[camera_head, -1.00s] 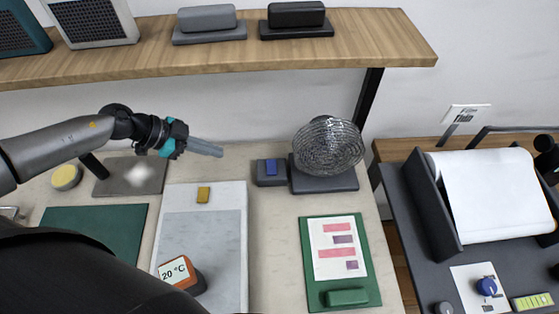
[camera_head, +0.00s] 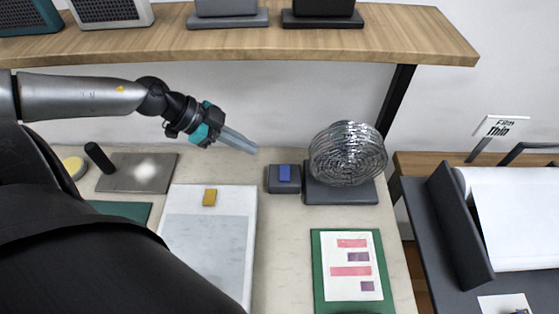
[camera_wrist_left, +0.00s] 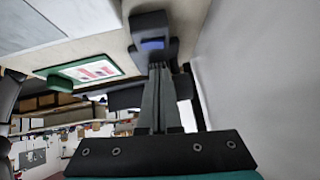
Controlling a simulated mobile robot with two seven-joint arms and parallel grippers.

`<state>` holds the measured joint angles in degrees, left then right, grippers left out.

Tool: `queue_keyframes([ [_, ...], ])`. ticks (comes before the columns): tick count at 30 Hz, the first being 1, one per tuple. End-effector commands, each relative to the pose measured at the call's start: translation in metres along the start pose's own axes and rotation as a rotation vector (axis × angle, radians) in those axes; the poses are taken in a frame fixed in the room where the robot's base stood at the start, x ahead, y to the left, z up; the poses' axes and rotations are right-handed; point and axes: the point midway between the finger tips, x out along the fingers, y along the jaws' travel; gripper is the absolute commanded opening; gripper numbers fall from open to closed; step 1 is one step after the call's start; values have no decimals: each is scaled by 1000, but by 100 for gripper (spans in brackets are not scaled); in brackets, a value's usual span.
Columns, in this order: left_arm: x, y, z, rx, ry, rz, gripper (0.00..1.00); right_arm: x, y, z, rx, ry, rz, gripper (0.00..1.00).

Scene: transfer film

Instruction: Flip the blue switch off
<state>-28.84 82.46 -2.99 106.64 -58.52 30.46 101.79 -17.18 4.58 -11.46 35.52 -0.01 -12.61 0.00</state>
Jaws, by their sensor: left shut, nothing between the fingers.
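The blue switch (camera_head: 285,173) is a small blue rocker on a dark grey box (camera_head: 283,188) on the light counter, left of a round wire-cage fan (camera_head: 347,153). My left gripper (camera_head: 252,147) is shut and empty, pointing right and slightly down, with its tips a little left of and behind the switch in the head view. In the left wrist view the shut fingers (camera_wrist_left: 160,70) point toward the switch box, and the blue switch (camera_wrist_left: 153,43) shows just beyond the tips. Whether the tips touch the box is not clear. My right gripper is not in view.
A wooden shelf (camera_head: 440,48) with several devices runs above the counter. A roll holder with white film (camera_head: 530,215) stands at right.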

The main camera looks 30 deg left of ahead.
Motion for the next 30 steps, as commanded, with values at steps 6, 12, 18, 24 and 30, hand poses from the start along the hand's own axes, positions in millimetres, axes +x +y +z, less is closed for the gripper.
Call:
queue_keyframes([
  [6, 10, 0, 1, 2, 3, 0, 0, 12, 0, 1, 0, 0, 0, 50],
  [12, 28, 0, 2, 3, 4, -3, 0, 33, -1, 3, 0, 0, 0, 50],
  [18, 43, 0, 1, 1, 5, -2, 0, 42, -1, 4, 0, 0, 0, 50],
  [24, 62, 0, 0, -1, 6, -2, 0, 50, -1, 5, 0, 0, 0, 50],
  [30, 83, 0, 0, -1, 4, -2, 0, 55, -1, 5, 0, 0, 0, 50],
])
